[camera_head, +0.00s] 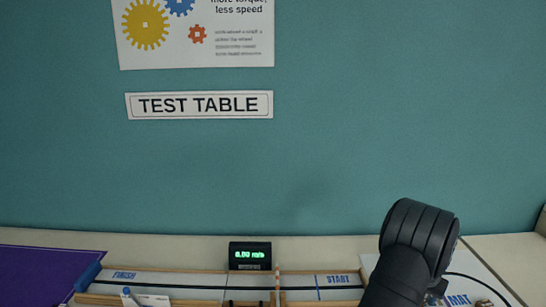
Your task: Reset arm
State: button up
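A black, rounded part of my arm rises from the bottom edge at the right in the head view. It stands in front of the right part of the table and hides what lies behind it. My gripper is not in the picture, so its fingers cannot be seen.
A wooden-edged track with "FINISH" and "START" (338,279) lies along the table's front. A small black display (250,256) with green digits stands behind it. A purple cloth (45,272) is at left. A teal wall (390,120) carries a "TEST TABLE" sign (199,105).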

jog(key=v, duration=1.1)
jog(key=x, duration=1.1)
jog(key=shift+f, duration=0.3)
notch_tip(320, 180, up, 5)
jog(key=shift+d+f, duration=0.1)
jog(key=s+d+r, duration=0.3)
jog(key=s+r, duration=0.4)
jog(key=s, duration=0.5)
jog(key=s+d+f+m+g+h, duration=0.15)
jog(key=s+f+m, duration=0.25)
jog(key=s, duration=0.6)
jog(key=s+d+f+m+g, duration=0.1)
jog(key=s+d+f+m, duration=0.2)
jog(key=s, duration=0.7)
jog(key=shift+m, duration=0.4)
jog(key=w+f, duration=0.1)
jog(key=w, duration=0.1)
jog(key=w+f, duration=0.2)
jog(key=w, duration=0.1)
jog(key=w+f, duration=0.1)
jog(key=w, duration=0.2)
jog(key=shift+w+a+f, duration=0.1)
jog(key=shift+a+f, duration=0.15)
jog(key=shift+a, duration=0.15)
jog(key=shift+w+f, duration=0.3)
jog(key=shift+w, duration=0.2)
